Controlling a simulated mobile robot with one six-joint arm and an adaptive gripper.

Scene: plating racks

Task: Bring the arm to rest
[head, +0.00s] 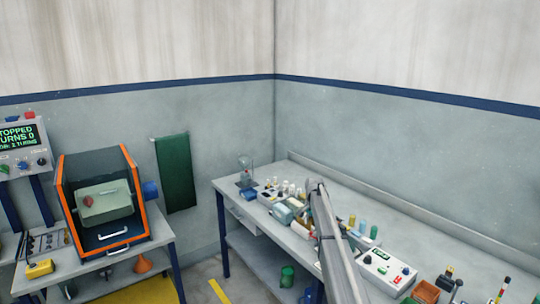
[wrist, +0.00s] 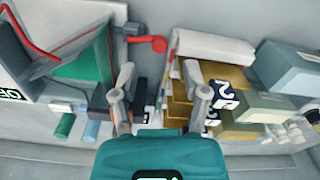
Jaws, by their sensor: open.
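My gripper (wrist: 158,75) shows in the wrist view with its two grey fingers spread apart. Nothing is held between them. Behind the gap are parts of the bench, with small dark items and the edge of a tray. The teal body of my gripper fills the bottom middle of that view. In the head view my grey arm (head: 336,250) rises from the lower edge and reaches over the right bench (head: 365,222). My gripper cannot be made out there, as the arm hides that part of the bench.
In the wrist view, yellow-brown compartments (wrist: 232,78) marked "2" and grey boxes (wrist: 290,68) lie right of my fingers. In the head view, a white control box (head: 385,268) stands near my arm. An orange-framed machine (head: 103,205) stands left.

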